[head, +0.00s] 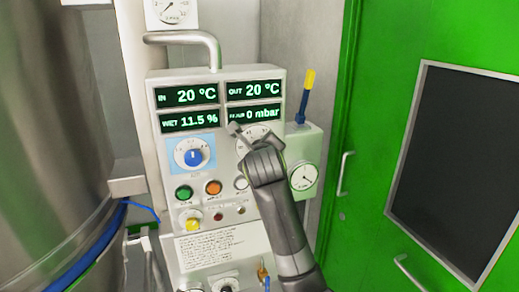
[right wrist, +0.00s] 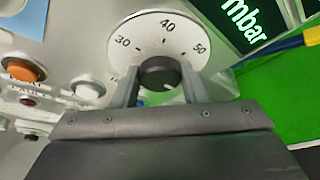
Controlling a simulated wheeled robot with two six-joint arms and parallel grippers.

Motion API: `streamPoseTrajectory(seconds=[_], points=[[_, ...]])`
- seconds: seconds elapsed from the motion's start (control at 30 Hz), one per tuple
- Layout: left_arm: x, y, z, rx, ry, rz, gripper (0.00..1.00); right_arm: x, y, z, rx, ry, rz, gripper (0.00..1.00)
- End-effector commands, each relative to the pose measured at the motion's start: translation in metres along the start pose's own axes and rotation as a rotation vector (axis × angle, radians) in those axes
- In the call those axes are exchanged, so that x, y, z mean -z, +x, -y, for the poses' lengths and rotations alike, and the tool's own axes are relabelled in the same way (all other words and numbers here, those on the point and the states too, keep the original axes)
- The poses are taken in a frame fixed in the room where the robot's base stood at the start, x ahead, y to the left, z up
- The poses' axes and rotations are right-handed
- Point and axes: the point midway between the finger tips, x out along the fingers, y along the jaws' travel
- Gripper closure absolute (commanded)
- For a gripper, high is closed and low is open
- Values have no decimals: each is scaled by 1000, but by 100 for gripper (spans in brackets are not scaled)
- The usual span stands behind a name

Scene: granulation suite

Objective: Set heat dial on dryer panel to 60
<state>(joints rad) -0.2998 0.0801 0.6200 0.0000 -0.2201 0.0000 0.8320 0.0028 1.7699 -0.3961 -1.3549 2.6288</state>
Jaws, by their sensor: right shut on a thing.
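The dryer panel (head: 208,235) stands upright in the middle of the head view. Its numbered white dial (right wrist: 148,45) fills the top of the right wrist view, with 30, 40 and 50 readable. The rest of the scale is hidden behind the fingers and knob. My right gripper (head: 254,136) reaches up to this dial and partly covers it in the head view. In the right wrist view its two fingers are shut on the dark round knob (right wrist: 160,72), one on each side. My left gripper is not in view.
Left of the held dial is a blue-knobbed dial (head: 193,157). Green (head: 184,192) and orange (head: 213,187) buttons sit below. Displays (head: 188,95) show 20 °C, 11.5 % and 0 mbar. A yellow-and-blue handle (head: 305,95) rises at right, before a green door (head: 365,150).

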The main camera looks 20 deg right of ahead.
Motion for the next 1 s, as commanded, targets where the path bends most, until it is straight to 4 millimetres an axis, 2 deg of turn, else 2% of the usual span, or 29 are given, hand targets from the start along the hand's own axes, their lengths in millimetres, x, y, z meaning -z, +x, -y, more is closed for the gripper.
streamPoseTrajectory(seconds=[0.07, 0.1, 0.27, 0.67, 0.83, 1.0], points=[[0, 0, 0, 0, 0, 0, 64, 1, 0, -2, -5, 2, -3, 83], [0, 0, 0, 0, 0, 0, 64, 1, 0, -2, -5, 2, -3, 59], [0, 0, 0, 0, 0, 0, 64, 1, 0, -1, -3, 1, -2, 39], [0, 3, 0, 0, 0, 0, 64, 0, -6, -1, 1, 1, 2, 39], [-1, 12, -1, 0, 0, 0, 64, 1, -29, -2, 0, 4, 5, 39], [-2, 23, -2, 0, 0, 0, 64, 0, -64, -3, -1, 6, 6, 39]])
